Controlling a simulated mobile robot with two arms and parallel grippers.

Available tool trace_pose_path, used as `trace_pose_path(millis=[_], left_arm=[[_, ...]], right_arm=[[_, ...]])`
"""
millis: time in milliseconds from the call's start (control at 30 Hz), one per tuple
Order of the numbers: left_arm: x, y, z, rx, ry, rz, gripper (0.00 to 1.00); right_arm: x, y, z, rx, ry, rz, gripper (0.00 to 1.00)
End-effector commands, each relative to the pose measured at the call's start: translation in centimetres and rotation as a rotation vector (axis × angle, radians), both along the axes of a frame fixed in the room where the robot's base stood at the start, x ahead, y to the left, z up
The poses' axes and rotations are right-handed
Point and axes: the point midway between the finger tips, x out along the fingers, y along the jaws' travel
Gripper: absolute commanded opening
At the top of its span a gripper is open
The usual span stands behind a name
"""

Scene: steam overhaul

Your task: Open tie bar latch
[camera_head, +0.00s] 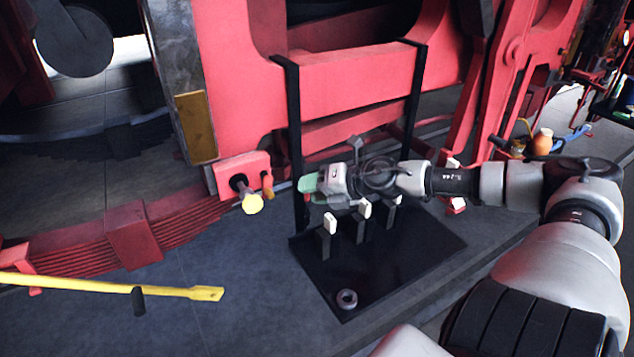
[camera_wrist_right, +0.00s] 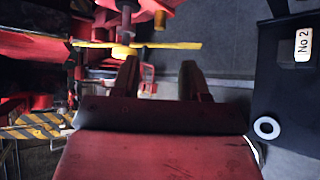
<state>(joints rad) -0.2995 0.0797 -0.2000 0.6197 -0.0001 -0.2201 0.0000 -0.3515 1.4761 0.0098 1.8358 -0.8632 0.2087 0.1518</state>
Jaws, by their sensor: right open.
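A red block (camera_head: 243,172) on the frame carries a black hub with a yellow knob (camera_head: 251,204). A small orange handle (camera_head: 267,184) hangs beside it. No part is labelled as the tie bar latch, so I cannot tell which of these it is. My right gripper (camera_head: 310,184) is open and empty, to the right of the orange handle and apart from it. My left gripper is not in view.
A black stand (camera_head: 400,262) with several white-tagged posts and a grey ring (camera_head: 347,299) lies below my right gripper. A long yellow bar (camera_head: 110,287) extends at the left. Red leaf springs (camera_head: 130,238) and black uprights (camera_head: 295,140) border the space.

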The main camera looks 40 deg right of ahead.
Motion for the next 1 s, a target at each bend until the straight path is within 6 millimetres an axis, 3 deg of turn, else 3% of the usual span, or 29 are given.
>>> trace_pose_path(millis=[200, 1000], left_arm=[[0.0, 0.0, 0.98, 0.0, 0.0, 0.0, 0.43], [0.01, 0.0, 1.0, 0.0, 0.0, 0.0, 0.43]], right_arm=[[-0.47, -0.29, 0.27, -0.003, 0.002, -0.004, 0.44], [-0.85, 0.03, -0.43, 0.049, -0.013, -0.046, 0.44]])
